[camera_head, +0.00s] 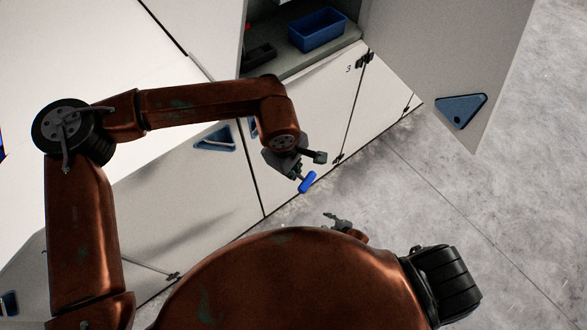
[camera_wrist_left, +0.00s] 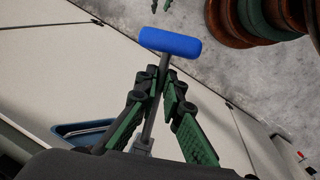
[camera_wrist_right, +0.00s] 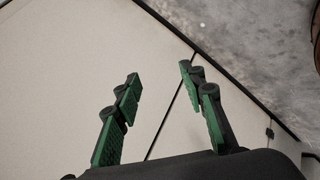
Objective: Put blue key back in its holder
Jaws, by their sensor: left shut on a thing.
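The blue key has a blue cylindrical handle (camera_head: 308,182) and a thin grey shaft. In the left wrist view the handle (camera_wrist_left: 170,42) lies beyond the fingertips, and the shaft runs back between the fingers. My left gripper (camera_head: 305,169) is shut on the shaft, in front of the pale cabinet fronts. My right gripper (camera_head: 338,222) shows only partly above my body in the head view. In the right wrist view its fingers (camera_wrist_right: 160,77) are apart with nothing between them. I cannot make out the key's holder in any view.
A cabinet stands open at the top, with a blue bin (camera_head: 317,30) and a dark item (camera_head: 260,54) on its grey shelf (camera_head: 290,72). Its open door (camera_head: 440,60) with a blue triangular handle (camera_head: 461,110) juts out at the right. The concrete floor (camera_head: 520,220) is clear at the right.

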